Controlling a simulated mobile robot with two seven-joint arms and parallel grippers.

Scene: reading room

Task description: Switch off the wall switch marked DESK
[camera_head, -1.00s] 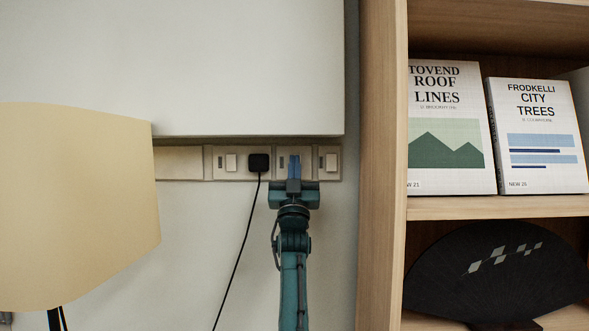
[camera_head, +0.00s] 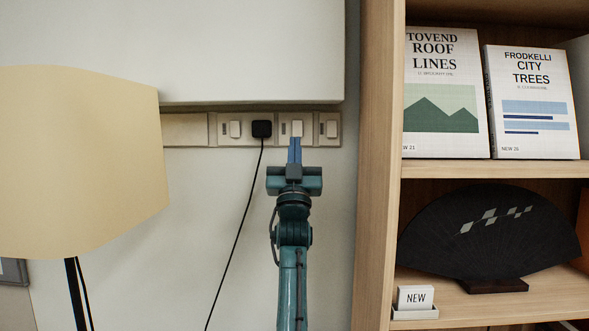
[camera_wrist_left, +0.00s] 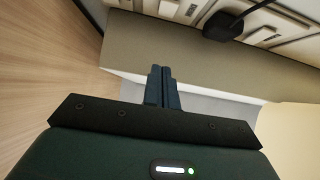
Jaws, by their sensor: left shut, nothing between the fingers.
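A pale strip of wall plates (camera_head: 185,129) runs below a white cabinet. It bears white rocker switches: a left one (camera_head: 235,129), a middle one (camera_head: 297,128) and a right one (camera_head: 332,129). Their markings are too small to read, so I cannot tell which is DESK, nor how each rocker is set. My left gripper (camera_head: 294,145) is shut and empty, its blue fingertips just below the middle switch; whether they touch the plate is unclear. In the left wrist view the shut fingers (camera_wrist_left: 162,75) point toward the strip, apart from it in the picture. My right gripper is out of view.
A black plug (camera_head: 261,128) with a hanging cord sits left of the middle switch. The white cabinet (camera_head: 220,50) overhangs the strip. A lampshade (camera_head: 80,160) stands at left, a wooden bookshelf (camera_head: 376,180) at right. Bare wall lies below the strip.

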